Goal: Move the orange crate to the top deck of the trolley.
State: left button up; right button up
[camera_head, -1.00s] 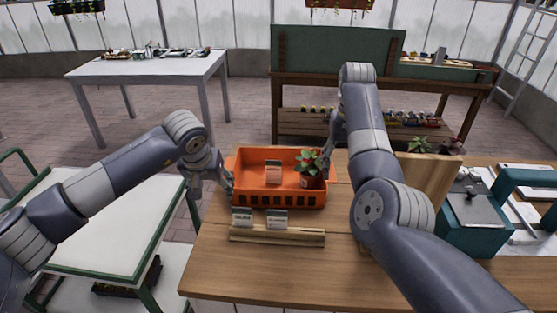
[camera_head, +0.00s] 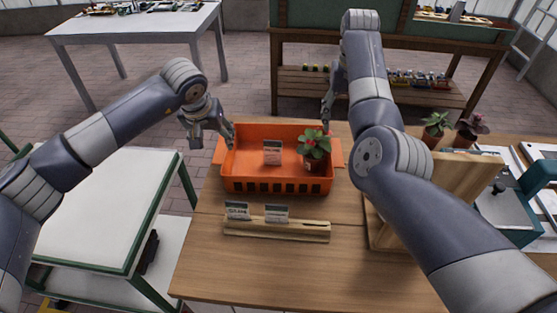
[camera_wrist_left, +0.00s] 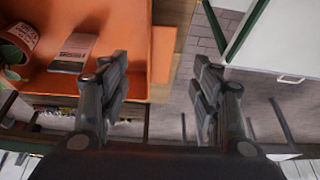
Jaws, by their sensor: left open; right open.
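The orange crate (camera_head: 232,180) sits level on the wooden table. It holds a potted plant (camera_head: 314,148) at its right end and a small card packet (camera_head: 272,153). My left gripper (camera_head: 213,138) is open and empty at the crate's left end, just above it. In the left wrist view, the crate's end handle (camera_wrist_left: 161,55) shows between the spread fingers; I cannot tell whether they touch it. My right gripper (camera_head: 327,110) is open beside the crate's right rear, partly hidden by my arm. The trolley, with a white top deck (camera_head: 90,215) and green frame, stands left of the table.
A wooden rack with cards (camera_head: 275,230) lies in front of the crate. A wooden stand (camera_head: 455,180) and potted plants (camera_head: 436,128) are on the right. The trolley deck's visible part is bare. A narrow floor gap separates trolley and table.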

aim_at(222, 152)
pick_arm(q)
jog(key=x, duration=1)
pick_arm(e)
notch_tip(222, 152, down, 10)
jog(key=shift+w+f, duration=0.1)
pick_arm(q)
grip_shut()
pick_arm(e)
grip_shut()
pick_arm(q)
jog(key=shift+r, duration=0.1)
